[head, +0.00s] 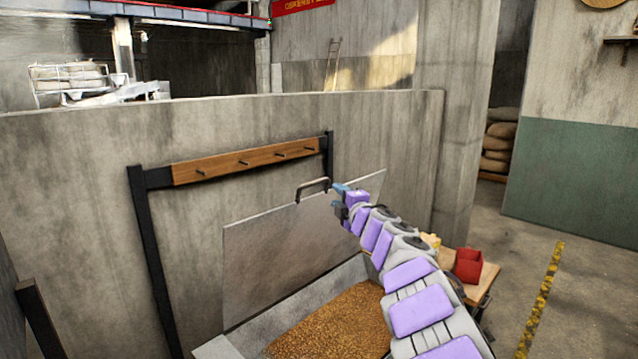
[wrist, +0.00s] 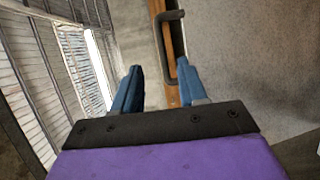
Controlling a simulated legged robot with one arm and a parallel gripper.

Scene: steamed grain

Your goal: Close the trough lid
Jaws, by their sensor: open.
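The trough lid (head: 285,245) is a flat grey panel, standing raised and leaning near the concrete wall. A dark bar handle (head: 312,188) sits on its upper edge. The handle also shows in the wrist view (wrist: 168,48), just beyond the right finger. The trough (head: 352,272) below is open and holds brown grain (head: 340,325). My gripper (head: 343,198) is just right of the handle in the head view. In the wrist view its two blue fingers (wrist: 158,88) are apart with nothing held between them. My arm hides the trough's right side.
A dark frame with a wooden peg rail (head: 245,162) stands behind the lid. A red box (head: 467,266) sits on a small wooden table (head: 483,284) right of my arm. Open floor (head: 580,290) with a yellow stripe (head: 541,300) lies at the right.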

